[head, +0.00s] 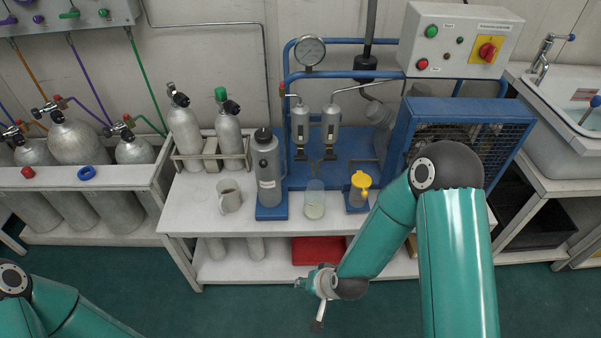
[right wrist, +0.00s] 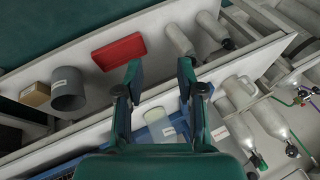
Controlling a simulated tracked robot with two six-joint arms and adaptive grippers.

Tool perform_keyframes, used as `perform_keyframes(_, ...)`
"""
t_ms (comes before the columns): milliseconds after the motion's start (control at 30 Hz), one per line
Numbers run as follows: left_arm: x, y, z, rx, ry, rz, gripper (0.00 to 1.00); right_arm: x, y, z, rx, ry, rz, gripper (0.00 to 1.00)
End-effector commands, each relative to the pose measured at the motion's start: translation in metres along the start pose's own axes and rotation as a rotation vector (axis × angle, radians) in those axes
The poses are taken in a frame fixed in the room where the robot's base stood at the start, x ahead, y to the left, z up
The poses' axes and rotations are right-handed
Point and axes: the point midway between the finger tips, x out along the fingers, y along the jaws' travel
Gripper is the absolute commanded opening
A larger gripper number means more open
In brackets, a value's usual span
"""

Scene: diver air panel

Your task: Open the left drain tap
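Two upright silver filter cylinders, the left one (head: 300,122) and the right one (head: 331,122), stand on the blue compressor frame (head: 287,95) in the head view. Small drain fittings with brownish tubes show under them, the left fitting (head: 300,152) below the left cylinder; its handle position is too small to tell. My right gripper (head: 308,304) is low in front of the bench, well below and apart from the taps. Its fingers are spread and empty, as the right wrist view (right wrist: 160,70) also shows. My left arm is at the lower left; its gripper is out of view.
On the bench stand a mug (head: 229,196), a grey bottle (head: 266,165) on a blue base, a clear beaker (head: 315,200) and a yellow-topped container (head: 360,187). A red box (head: 318,250) lies on the lower shelf. A control box (head: 460,40) hangs at upper right.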

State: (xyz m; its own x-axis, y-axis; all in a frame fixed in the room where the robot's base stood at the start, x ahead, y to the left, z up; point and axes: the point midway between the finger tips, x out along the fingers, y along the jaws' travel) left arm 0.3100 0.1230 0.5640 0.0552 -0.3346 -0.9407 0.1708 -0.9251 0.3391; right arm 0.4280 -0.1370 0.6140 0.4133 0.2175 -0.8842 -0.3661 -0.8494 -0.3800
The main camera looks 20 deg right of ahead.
Motion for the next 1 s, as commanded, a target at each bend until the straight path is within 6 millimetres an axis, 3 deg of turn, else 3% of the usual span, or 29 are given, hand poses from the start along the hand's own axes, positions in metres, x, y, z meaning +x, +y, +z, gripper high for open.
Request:
perform_keyframes(33, 0.040, -0.014, 0.000, 0.000, 0.000, 0.000, 0.40, 0.030, -0.001, -0.017, 0.044, 0.090, -0.024, 0.38)
perform_keyframes(200, 0.104, -0.038, -0.001, 0.000, 0.000, 0.000, 0.40, 0.050, -0.029, -0.088, 0.248, 0.383, -0.140, 0.38)
perform_keyframes(367, 0.163, -0.059, -0.001, 0.000, 0.000, 0.000, 0.40, 0.043, -0.053, -0.141, 0.454, 0.624, -0.307, 0.38)
perform_keyframes(500, 0.211, -0.076, -0.001, 0.000, 0.000, 0.000, 0.40, 0.021, -0.068, -0.172, 0.638, 0.796, -0.481, 0.38)
perform_keyframes(700, 0.257, -0.093, -0.002, 0.000, 0.000, 0.000, 0.40, -0.015, -0.076, -0.192, 0.846, 0.945, -0.694, 0.38)
perform_keyframes(833, 0.269, -0.097, -0.002, 0.000, 0.000, 0.000, 0.40, -0.032, -0.077, -0.197, 0.921, 0.989, -0.773, 0.38)
perform_keyframes(1000, 0.272, -0.098, -0.002, 0.000, 0.001, 0.000, 0.40, -0.038, -0.078, -0.205, 0.954, 1.005, -0.804, 0.38)
